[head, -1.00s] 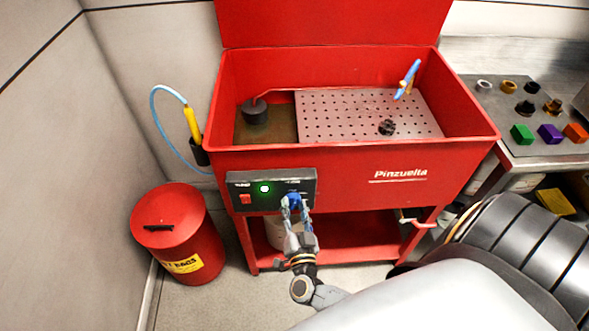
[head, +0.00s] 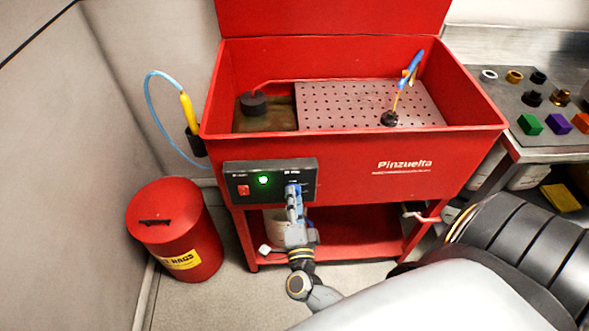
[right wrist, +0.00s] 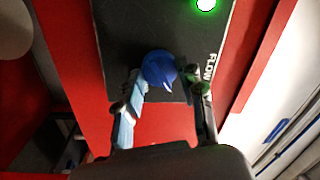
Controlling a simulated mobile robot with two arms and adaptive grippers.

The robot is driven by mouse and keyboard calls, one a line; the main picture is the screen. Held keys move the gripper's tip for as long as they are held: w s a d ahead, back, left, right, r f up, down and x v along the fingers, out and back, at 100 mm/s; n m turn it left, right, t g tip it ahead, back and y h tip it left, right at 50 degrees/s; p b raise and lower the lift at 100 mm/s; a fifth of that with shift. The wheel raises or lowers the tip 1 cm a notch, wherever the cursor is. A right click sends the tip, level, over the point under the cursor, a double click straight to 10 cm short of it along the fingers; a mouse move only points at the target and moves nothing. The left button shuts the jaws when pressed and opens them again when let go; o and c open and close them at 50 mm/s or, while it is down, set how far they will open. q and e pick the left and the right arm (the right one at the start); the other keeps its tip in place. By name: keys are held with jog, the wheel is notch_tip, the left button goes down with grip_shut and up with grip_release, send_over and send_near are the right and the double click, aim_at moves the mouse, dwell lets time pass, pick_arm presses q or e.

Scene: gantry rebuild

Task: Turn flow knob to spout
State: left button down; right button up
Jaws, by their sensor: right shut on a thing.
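The blue flow knob (right wrist: 160,69) sits on the black control panel (right wrist: 135,30) beside the word FLOW. My right gripper (right wrist: 164,80) is shut on it, with one finger on each side. In the head view the panel (head: 242,178) is on the front of the red parts washer, and my right gripper (head: 293,192) reaches its right part from below. The gripper mostly hides the knob there. In the basin, the blue spout (head: 415,62) has a thin yellowish line below it, down to a dark part (head: 389,119). My left gripper is not in view.
The panel has a lit green lamp (head: 263,180) and a red switch (head: 243,190). A red rag bin (head: 175,215) stands at left. A yellow brush (head: 188,112) with a blue hose hangs at the washer's left side. A steel bench (head: 540,150) with several coloured blocks stands at right.

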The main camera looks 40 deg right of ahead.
dwell(0.3)
jog(key=o, duration=1.2)
jog(key=v, duration=1.2)
jog(key=shift+f, duration=0.1)
